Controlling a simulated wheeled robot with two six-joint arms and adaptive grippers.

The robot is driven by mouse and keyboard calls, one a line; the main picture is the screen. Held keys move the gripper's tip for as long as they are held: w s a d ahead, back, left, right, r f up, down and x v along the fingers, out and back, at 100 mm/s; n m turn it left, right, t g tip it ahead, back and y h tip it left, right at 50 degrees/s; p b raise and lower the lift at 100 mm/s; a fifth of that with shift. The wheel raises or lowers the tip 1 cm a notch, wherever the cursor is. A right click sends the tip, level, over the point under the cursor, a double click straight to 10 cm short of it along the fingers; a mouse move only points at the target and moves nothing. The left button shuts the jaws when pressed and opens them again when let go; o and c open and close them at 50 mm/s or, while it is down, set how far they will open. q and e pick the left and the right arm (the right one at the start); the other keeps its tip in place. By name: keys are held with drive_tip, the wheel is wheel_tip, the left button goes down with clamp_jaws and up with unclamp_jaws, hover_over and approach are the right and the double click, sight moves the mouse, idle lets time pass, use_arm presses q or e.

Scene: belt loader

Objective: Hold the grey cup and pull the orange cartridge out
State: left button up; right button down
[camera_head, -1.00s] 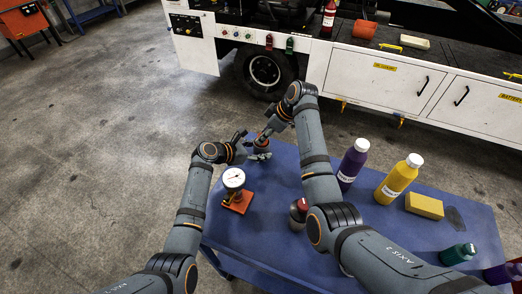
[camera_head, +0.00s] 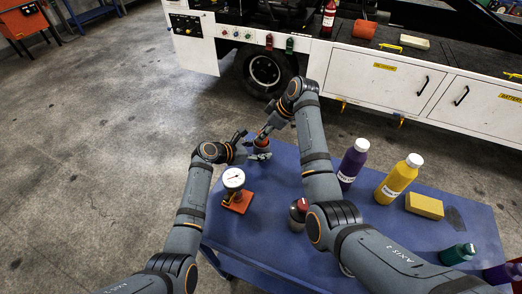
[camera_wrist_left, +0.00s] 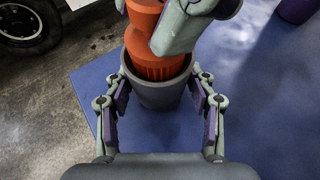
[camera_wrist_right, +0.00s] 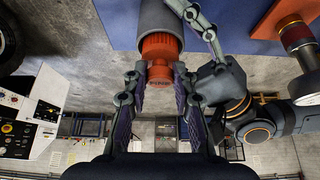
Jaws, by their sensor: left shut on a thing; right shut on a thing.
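The grey cup (camera_wrist_left: 160,95) stands upright near the far left corner of the blue table. My left gripper (camera_wrist_left: 161,84) is shut on it, one finger on each side. The orange cartridge (camera_wrist_left: 140,14) is ribbed and sticks well up out of the cup, its lower part still inside the rim. My right gripper (camera_wrist_right: 160,82) is shut on the upper end of the cartridge (camera_wrist_right: 160,45), and the cup (camera_wrist_right: 158,14) shows beyond it. In the head view the left gripper (camera_head: 250,150) and right gripper (camera_head: 264,138) close in on the cup and largely hide it.
A gauge (camera_head: 233,179) on an orange base stands near the left arm on the blue table (camera_head: 262,222). Purple (camera_head: 352,165) and yellow (camera_head: 398,180) bottles and a yellow block (camera_head: 424,206) stand to the right. A white loader (camera_head: 350,75) stands behind the table.

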drive_tip(key=shift+r, duration=4.05)
use_arm(q)
drive_tip(key=o, duration=0.9)
drive_tip(key=shift+o, duration=0.2)
drive_tip(key=v, duration=1.1)
drive_tip(key=shift+s+a+r, duration=0.1)
drive_tip(key=shift+s+a, duration=0.05)
drive_tip(key=shift+a, duration=0.1)
drive_tip(key=shift+s+a+r, duration=0.1)
drive_tip(key=shift+a, duration=0.05)
